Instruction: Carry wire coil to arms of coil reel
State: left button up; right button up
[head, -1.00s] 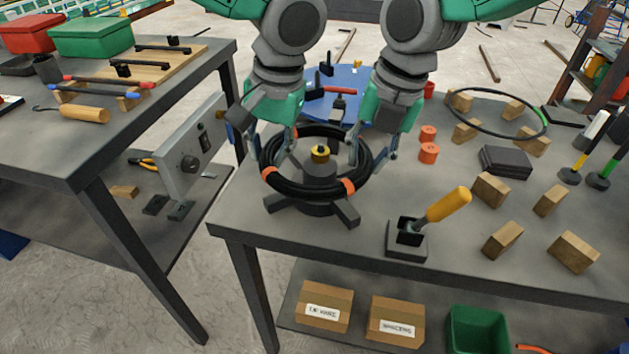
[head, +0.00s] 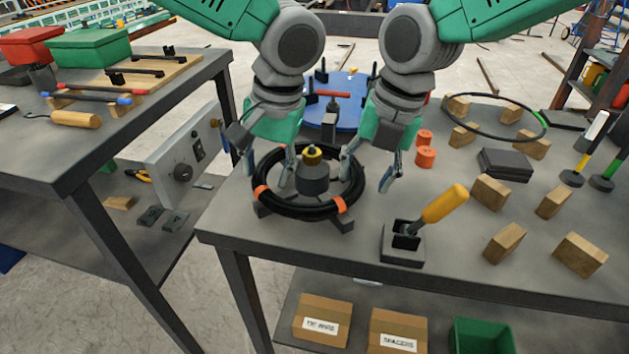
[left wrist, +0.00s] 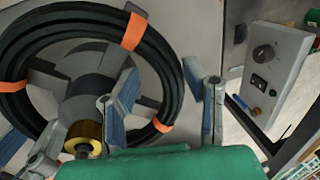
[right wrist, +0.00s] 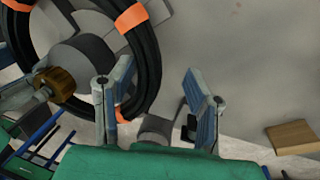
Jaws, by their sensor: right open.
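The black wire coil (head: 300,211), with orange bands, lies around the hub of the coil reel (head: 313,180) and appears to rest on its dark arms (head: 342,223). A yellow-brass cap tops the hub. My left gripper (head: 268,168) is open over the coil's left side; in the left wrist view the coil (left wrist: 170,75) runs behind the gap between its fingers. My right gripper (head: 368,173) is open at the coil's right side; in the right wrist view the coil (right wrist: 146,65) shows beside and behind one finger. Exact finger clearance cannot be told.
A yellow-handled tool in a dark holder (head: 403,243) stands in front right. Wooden blocks (head: 490,192), orange cylinders (head: 425,157) and a black ring (head: 495,135) occupy the right side. A blue disc (head: 350,115) is behind. A grey control box (head: 187,160) stands left.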

jog(key=shift+a, duration=0.3)
jog(key=shift+d, duration=0.1)
jog(key=shift+d+r, duration=0.15)
jog(key=shift+r, duration=0.2)
pick_arm(q)
jog(key=v, duration=1.1)
jog(key=shift+a+r, duration=0.25)
jog(key=shift+r, duration=0.1)
pick_arm(e)
jog(key=v, duration=1.1)
jog(key=shift+w+a+r, duration=0.1)
jog(key=shift+a, duration=0.15)
